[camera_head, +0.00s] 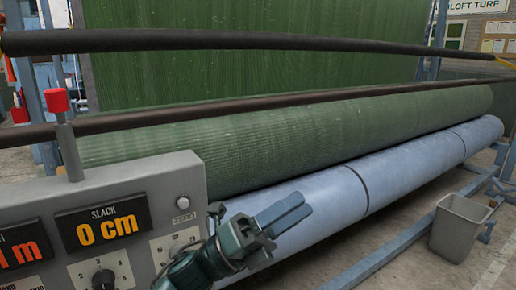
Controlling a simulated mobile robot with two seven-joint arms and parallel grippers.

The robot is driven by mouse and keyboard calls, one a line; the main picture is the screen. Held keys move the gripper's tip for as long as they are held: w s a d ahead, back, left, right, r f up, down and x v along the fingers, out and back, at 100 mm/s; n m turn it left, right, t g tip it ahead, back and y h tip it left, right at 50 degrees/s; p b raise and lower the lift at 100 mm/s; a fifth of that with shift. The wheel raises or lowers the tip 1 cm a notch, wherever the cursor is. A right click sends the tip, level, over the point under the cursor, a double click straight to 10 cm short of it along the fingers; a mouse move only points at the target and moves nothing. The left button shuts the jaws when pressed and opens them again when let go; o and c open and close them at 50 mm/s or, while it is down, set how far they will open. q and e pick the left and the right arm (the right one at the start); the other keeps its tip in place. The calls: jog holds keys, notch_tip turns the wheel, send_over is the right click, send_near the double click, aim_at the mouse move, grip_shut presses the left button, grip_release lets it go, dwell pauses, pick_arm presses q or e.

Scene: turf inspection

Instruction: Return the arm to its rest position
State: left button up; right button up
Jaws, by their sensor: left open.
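My left gripper (291,215) shows at the lower middle, at the end of my dark green arm. Its two grey fingers point up and to the right. It is open and I see nothing between the fingers. It appears in front of the pale blue roller, just right of the grey control box (130,225). I cannot tell whether the gripper touches either one. My right gripper is not in view.
Behind lie the blue roller (410,170), a green turf roll (330,138) and dark bars (260,40). A grey bin (460,228) stands at right.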

pick_arm(q)
jog(key=a+f+n+t+y, duration=0.4)
jog(key=f+n+y, duration=0.1)
jog(key=f+n, duration=0.35)
jog(key=a+f+n+t+y, duration=0.3)
jog(key=f+n+t+y, duration=0.15)
jog(key=f+n, duration=0.4)
jog(key=a+f+n+t+y, duration=0.4)
jog(key=f+n+y, duration=0.25)
jog(key=n, duration=0.45)
jog(key=s+a+f+n+g+y, duration=0.2)
jog(key=s+a+f+n+g, duration=0.1)
jog(key=s+f, duration=0.4)
jog(key=s+a+f+n+g+y, duration=0.3)
jog(key=s+a+f+n, duration=0.3)
jog(key=f, duration=0.5)
jog(key=shift+s+f+n, duration=0.35)
jog(key=shift+s+n, duration=0.25)
jog(key=shift+s, duration=0.35)
jog(key=shift+a, duration=0.1)
